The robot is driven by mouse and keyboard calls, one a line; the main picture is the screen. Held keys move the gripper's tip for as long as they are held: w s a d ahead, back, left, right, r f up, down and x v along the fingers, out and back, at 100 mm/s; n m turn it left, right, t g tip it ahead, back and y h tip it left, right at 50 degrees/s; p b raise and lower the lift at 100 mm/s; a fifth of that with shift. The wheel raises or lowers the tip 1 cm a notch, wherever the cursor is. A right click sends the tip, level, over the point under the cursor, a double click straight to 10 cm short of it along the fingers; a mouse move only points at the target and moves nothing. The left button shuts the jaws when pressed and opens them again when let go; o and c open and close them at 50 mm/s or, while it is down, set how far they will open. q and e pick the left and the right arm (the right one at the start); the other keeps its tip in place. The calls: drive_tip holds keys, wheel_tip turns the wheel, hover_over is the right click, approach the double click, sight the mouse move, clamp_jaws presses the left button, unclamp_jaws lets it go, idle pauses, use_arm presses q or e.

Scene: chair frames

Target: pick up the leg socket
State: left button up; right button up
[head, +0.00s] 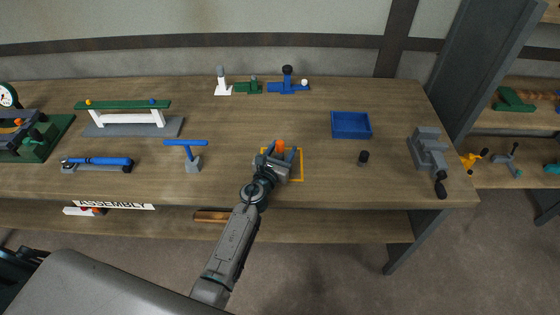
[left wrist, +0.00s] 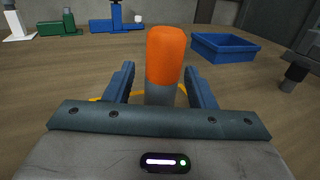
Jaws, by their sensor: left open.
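An upright piece with an orange top and grey lower part (head: 280,146), taken here as the leg socket, stands inside an orange outlined square (head: 302,166) on the bench. In the left wrist view the orange-topped piece (left wrist: 166,58) rises upright between the blue fingers of my left gripper (left wrist: 162,88). The left gripper (head: 277,158) is open, with a finger on each side of the piece and visible gaps. The bottom of the piece is hidden behind the gripper body. My right gripper is not in view.
A blue tray (head: 351,134) and a small black cylinder (head: 363,157) stand to the right. A grey vise (head: 430,152) is near the bench's right end. A blue T-shaped piece (head: 186,143) stands left. Small coloured fixtures (head: 288,86) line the back. The bench between is clear.

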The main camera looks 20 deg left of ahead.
use_arm(q)
drive_tip(key=shift+r, duration=0.1)
drive_tip(key=shift+c, duration=0.2)
clamp_jaws()
drive_tip(key=shift+w, duration=0.1)
